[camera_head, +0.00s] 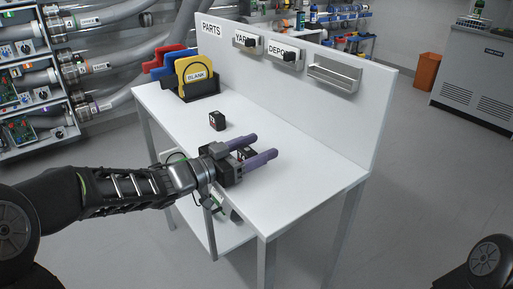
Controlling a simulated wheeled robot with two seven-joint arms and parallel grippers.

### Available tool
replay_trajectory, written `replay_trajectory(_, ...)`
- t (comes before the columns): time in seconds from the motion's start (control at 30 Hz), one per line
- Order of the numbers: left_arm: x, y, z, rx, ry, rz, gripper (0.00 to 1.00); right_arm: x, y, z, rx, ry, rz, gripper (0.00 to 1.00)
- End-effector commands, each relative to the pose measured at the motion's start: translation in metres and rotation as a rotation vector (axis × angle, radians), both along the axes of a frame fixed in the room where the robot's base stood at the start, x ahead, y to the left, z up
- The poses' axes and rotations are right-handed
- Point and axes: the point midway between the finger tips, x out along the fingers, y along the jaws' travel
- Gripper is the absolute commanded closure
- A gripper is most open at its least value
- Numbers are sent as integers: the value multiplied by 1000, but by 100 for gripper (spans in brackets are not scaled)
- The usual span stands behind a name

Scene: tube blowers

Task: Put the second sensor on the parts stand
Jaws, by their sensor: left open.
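The white parts stand (312,158) has a tabletop and a tall back panel marked PARTS. A small black sensor (217,120) stands upright on the tabletop, beyond my left gripper. My left gripper (263,146) reaches in from the left over the tabletop, its two purple fingers apart. A second small dark block (246,153) shows between the fingers near the palm. It looks like another sensor, partly hidden by the gripper; I cannot tell whether it touches the fingers or the tabletop. My right gripper is not in view.
A black holder (203,94) with blue, red and yellow BLANK plates stands at the back left of the tabletop. Metal trays YARD (247,43), DEPOT (285,57) and an unmarked one (334,75) hang on the panel. The tabletop's right part is clear.

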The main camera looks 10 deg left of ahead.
Motion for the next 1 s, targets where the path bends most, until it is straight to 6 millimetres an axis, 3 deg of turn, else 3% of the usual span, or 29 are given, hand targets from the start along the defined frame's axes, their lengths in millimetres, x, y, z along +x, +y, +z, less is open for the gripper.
replay_trajectory(0.27,-15,13,6,1,-1,3,37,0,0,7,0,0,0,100)
replay_trajectory(0.7,-81,68,5,0,0,3,37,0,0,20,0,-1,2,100)
replay_trajectory(1.0,-93,77,4,0,0,-1,37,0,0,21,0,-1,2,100)
